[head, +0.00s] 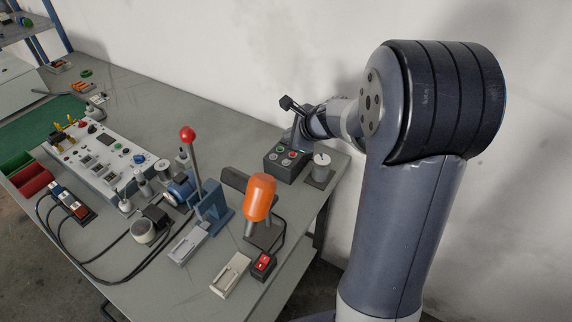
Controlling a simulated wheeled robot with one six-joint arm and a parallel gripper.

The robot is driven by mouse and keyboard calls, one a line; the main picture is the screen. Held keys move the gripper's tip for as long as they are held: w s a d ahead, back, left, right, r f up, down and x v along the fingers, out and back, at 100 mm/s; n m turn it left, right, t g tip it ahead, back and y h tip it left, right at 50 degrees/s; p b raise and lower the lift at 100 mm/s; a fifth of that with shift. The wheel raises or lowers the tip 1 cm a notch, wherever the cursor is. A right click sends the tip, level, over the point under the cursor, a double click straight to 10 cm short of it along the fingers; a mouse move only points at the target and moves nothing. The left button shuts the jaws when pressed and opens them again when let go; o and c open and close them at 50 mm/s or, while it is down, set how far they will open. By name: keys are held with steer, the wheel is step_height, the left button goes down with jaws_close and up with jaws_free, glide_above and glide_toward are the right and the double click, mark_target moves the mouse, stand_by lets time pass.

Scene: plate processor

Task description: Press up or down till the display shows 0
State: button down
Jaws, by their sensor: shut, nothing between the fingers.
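A dark control box (286,163) with several coloured buttons, green and red among them, stands near the far right edge of the table. My gripper (297,142) is shut and empty, pointing down just above and behind this box. I cannot tell whether its tips touch a button. The up and down buttons cannot be told apart by their marks at this size. I cannot make out a display or its number.
A grey cylinder on a dark base (321,169) stands right of the box. An orange-topped device (260,196), a lever press with a red knob (188,134) and a red switch (263,262) stand nearer. A white panel (98,160) lies left; the wall (230,60) is close behind.

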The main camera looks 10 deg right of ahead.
steer(key=shift+f+b, duration=2.5)
steer(key=shift+f, duration=0.7)
steer(key=shift+f+b, duration=0.35)
steer(key=shift+b, duration=0.05)
steer(key=shift+f+b, duration=0.4)
steer(key=shift+f, duration=0.05)
steer(key=shift+r, duration=0.15)
steer(key=shift+r+p, duration=0.7)
steer(key=shift+p, duration=0.1)
step_height(320, 180, up, 5)
steer(key=p, duration=0.4)
